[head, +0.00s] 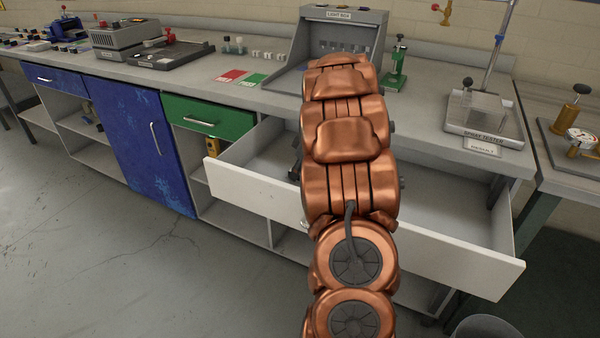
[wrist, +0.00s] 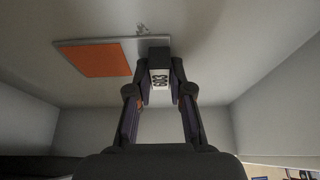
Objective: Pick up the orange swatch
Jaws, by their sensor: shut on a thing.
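The orange swatch (wrist: 95,59) shows in the wrist view as a flat orange panel with a grey edge, left of my fingertips. My gripper (wrist: 159,68) is shut at the right end of the swatch, with a small white piece bearing black marks between its fingers. The exact contact is partly hidden by the fingertips. The wrist view looks into the open pale drawer (head: 430,250). In the head view my copper arm reaches over this drawer and hides most of my gripper and the swatch.
The light box (head: 343,42) stands on the bench behind my arm, with a green stand (head: 396,68) beside it. Red (head: 232,76) and green (head: 250,80) cards lie left of the box. The spray tester (head: 484,115) stands right. Drawer walls enclose my gripper.

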